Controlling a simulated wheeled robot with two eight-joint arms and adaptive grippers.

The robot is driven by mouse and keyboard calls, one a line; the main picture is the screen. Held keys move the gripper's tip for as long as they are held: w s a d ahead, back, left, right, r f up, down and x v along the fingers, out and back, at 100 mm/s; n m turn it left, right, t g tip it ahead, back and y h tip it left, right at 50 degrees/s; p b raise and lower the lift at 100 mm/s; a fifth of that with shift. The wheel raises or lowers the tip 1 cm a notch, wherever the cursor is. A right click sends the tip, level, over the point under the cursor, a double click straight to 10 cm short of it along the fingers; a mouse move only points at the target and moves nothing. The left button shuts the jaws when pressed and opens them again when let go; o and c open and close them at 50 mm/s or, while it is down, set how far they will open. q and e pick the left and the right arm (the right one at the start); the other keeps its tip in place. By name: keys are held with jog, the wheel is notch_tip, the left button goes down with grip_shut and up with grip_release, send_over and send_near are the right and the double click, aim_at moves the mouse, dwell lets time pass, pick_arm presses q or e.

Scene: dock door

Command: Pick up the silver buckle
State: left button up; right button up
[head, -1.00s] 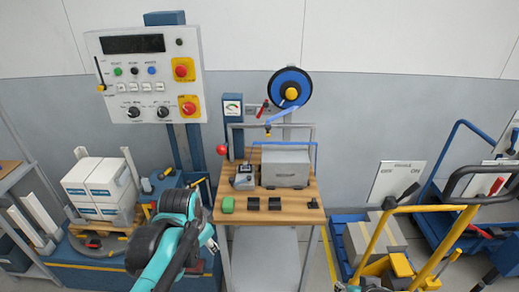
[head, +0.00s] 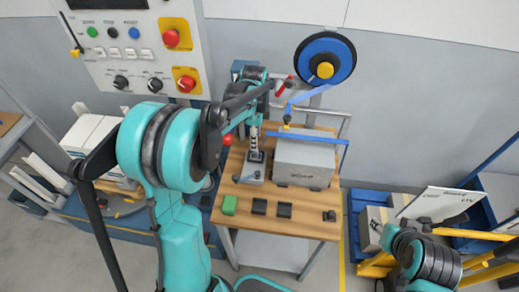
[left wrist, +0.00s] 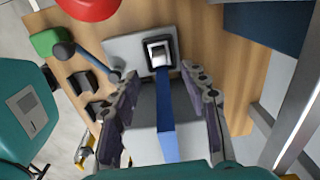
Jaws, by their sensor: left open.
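A small silver square piece, apparently the silver buckle (left wrist: 159,53), sits in a black square holder on a grey block, seen near the top middle of the left wrist view. In the head view the grey block (head: 247,174) stands on the wooden bench, left of the large grey box, and my gripper partly hides the buckle there. My left gripper (left wrist: 160,76) is open, with its fingers pointing towards the holder and nothing gripped. In the head view it (head: 254,143) hangs above the block. My right gripper is not in view; only parts of the right arm show.
A red ball (head: 227,140), a metal frame and a blue reel (head: 325,60) are close to the arm. A green block (head: 229,205) and small black blocks line the bench's front.

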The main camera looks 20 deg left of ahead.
aim_at(256, 154)
pick_arm(q)
jog(key=shift+f, duration=0.6)
notch_tip(256, 154, down, 5)
jog(key=shift+f+b, duration=0.1)
jog(key=shift+b, duration=1.05)
grip_shut()
